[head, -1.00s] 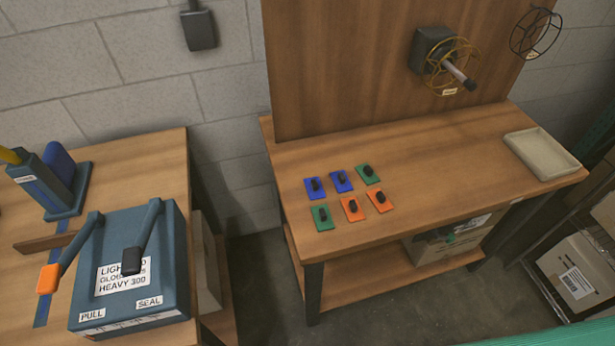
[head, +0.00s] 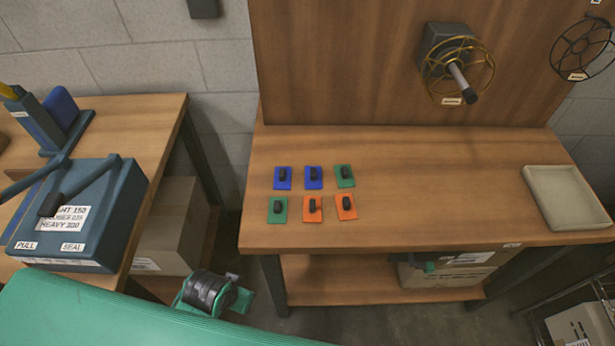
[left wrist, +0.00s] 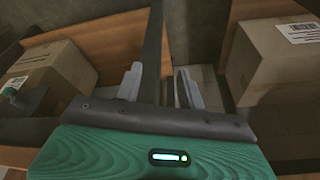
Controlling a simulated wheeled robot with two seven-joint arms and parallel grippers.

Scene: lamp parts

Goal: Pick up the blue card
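Two blue cards lie flat in the back row on the right-hand wooden table (head: 420,190), the left one (head: 276,185) and the middle one (head: 306,185). Each has a small black block on it. My left gripper (left wrist: 158,85) shows in the left wrist view with its two grey fingers apart and nothing between them. It faces a dark table leg and boxes, and no card shows there. I cannot make out its fingers in the head view. My right gripper is in neither view.
A green card (head: 351,182) ends the back row. A green card (head: 272,217) and two orange cards (head: 306,216), (head: 353,215) form the front row. A pale tray (head: 540,180) sits at the table's right. A blue lever box (head: 110,220) stands on the left table.

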